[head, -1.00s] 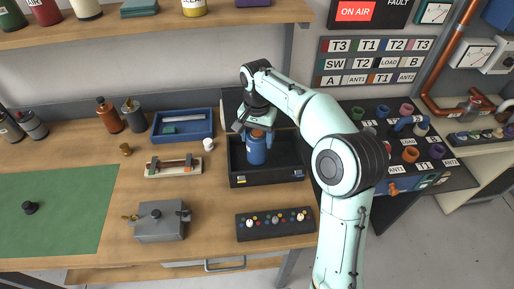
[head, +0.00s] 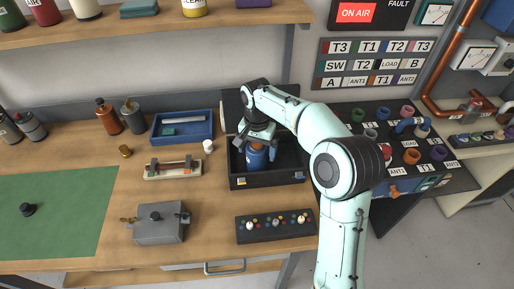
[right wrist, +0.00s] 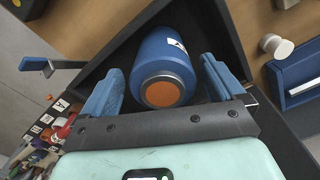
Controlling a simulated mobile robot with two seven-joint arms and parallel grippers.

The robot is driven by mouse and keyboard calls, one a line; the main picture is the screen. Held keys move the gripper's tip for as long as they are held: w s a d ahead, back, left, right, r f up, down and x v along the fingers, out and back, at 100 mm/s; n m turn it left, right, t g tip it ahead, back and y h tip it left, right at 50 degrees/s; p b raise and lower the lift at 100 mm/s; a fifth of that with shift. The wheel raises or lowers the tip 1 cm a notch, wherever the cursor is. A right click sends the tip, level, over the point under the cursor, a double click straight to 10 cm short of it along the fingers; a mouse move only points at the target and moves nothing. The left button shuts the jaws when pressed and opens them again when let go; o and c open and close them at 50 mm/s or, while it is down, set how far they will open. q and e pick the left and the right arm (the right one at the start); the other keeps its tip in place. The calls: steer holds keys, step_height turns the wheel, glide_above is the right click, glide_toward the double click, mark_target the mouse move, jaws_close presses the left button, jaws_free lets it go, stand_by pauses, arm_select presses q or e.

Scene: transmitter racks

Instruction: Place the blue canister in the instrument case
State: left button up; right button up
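The blue canister (head: 257,159) with an orange end cap stands inside the open black instrument case (head: 240,182), toward its left half. The right wrist view shows the canister (right wrist: 162,70) against the case's dark interior. My right gripper (head: 261,144) is just above the canister's top. Its two blue fingers (right wrist: 161,70) are spread on either side of the canister, with a narrow gap showing at each side, so it looks open. The canister's base is partly hidden by the case's front wall. My left gripper is not in view.
A blue tray (head: 155,138) and a small white knob (head: 208,146) lie left of the case. A black control panel (head: 275,226) and a grey box (head: 160,224) sit in front. A dark rack of coloured parts (head: 440,180) stands to the right.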

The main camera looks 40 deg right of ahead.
steer(key=r+p, duration=0.1)
steer(key=r, duration=0.4)
steer(key=r+p, duration=0.1)
steer(key=r, duration=0.5)
steer(key=shift+w, duration=0.2)
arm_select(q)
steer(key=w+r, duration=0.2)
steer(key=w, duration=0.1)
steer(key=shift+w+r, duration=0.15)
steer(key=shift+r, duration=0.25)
arm_select(e)
steer(key=shift+s+r, duration=0.2)
steer(key=shift+r, duration=0.5)
